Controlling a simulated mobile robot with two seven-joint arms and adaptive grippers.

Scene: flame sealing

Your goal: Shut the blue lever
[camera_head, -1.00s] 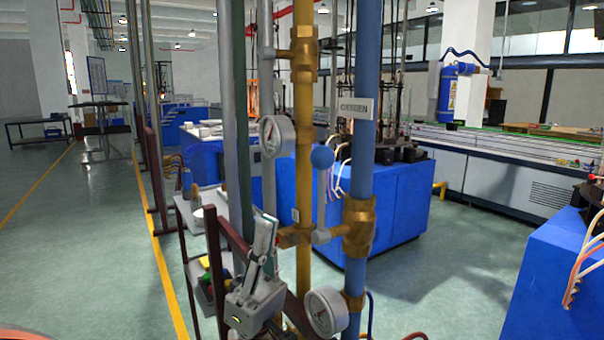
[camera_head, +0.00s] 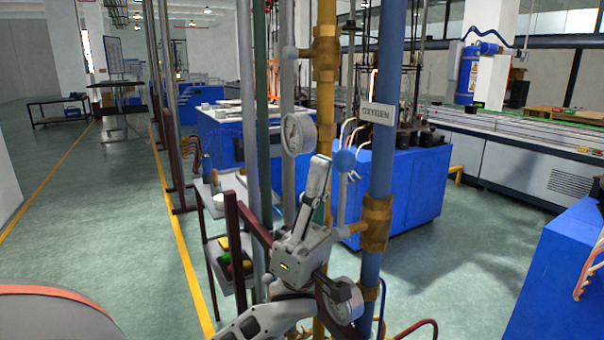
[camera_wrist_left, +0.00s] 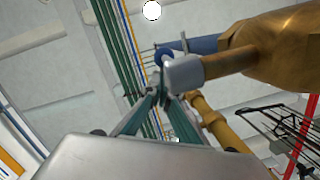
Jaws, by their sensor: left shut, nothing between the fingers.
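The blue lever (camera_head: 344,161) is a blue ball on a thin grey rod standing upright, parallel to the blue oxygen pipe (camera_head: 384,110). Its grey hub joins the brass valve (camera_head: 376,222) on that pipe. My left gripper (camera_head: 321,160) is shut and empty, pointing up, with its tips just left of the ball in the head view; I cannot tell whether they touch. In the left wrist view the shut fingertips (camera_wrist_left: 162,95) are close to the grey hub (camera_wrist_left: 183,74), with the blue ball (camera_wrist_left: 163,56) beyond and the brass valve (camera_wrist_left: 272,45) to the right. My right gripper is not in view.
A yellow pipe (camera_head: 325,100) with brass fittings stands left of the blue pipe. One round gauge (camera_head: 298,133) is above left, another (camera_head: 344,303) below. A dark red frame (camera_head: 240,260) and a cart shelf (camera_head: 218,250) are at left. Open floor lies further left.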

